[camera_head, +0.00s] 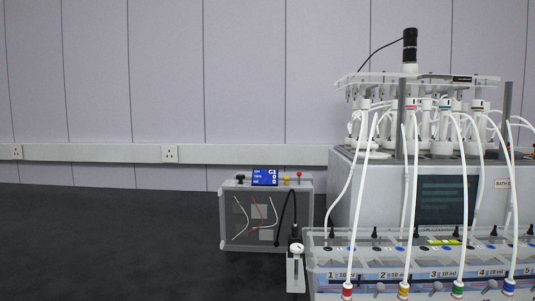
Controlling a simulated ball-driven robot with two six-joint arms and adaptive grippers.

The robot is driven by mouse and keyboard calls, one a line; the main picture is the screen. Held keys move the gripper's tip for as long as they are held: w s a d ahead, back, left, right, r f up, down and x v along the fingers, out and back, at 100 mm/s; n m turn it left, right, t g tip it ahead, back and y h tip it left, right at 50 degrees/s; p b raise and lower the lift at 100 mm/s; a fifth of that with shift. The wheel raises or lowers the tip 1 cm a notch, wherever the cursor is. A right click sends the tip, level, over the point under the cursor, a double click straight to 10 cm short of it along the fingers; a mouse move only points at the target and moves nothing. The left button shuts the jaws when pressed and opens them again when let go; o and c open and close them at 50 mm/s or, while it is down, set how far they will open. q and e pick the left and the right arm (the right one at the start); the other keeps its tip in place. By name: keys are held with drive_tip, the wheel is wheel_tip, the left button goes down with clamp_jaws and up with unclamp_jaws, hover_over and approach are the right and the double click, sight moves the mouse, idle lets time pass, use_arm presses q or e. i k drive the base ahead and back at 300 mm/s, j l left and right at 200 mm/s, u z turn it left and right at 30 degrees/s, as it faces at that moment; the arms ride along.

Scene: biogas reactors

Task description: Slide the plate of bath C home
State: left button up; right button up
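A black and white motor (410,48) stands upright on this plate. I cannot tell whether this is the plate of bath C or how far it is slid. Neither of my grippers is in view.
A rack (420,262) with numbered positions, white tubes and coloured caps stands before the bath. A clear-fronted control box (265,222) with a blue display (265,177) stands left of it. The dark surface (110,240) at left is clear.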

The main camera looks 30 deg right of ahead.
sight(409, 68)
drive_tip(key=z, duration=2.05)
